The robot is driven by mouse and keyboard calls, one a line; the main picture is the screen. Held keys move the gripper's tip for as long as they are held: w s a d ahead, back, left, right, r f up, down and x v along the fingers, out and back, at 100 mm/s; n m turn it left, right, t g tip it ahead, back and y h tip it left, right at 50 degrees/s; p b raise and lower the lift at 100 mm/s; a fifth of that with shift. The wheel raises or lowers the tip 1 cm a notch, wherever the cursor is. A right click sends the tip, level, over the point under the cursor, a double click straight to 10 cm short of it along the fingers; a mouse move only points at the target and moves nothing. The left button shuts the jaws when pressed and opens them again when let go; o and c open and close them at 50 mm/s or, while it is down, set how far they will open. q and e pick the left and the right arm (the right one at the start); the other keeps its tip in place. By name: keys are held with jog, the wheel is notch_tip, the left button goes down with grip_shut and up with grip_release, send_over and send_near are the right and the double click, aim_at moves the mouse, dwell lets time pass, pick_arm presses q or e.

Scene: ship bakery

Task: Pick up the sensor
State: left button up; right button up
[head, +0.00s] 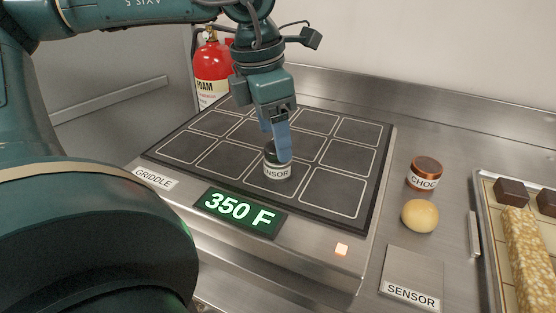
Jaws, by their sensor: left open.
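The sensor (278,172), a small dark round puck with a white label on its side, sits on the griddle (213,171) near the middle of its marked squares. My left gripper (279,148) comes down over the sensor from above. Its blue fingers are open, with one finger in front of the sensor's right side and the other further back to the left. The fingers cover part of the sensor's top, and I cannot tell whether they touch it. My right gripper is not in view.
A plate labelled SENSOR (412,272) lies on the steel counter at the right. A jar labelled CHOC (425,173), a round dough ball (420,216) and a tray (487,262) of sweets stand nearby. A 350 F display (240,211) is on the griddle's front. A red extinguisher (212,68) stands behind.

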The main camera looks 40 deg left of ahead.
pick_arm(q)
jog(key=f, duration=0.2)
jog(key=w+f, duration=0.1)
jog(key=f, duration=0.1)
jog(key=shift+d+f, duration=0.15)
jog(key=shift+f, duration=0.15)
jog(key=c, duration=1.3)
jog(key=shift+r, duration=0.1)
notch_tip(320, 180, up, 18)
jog(key=p, duration=0.2)
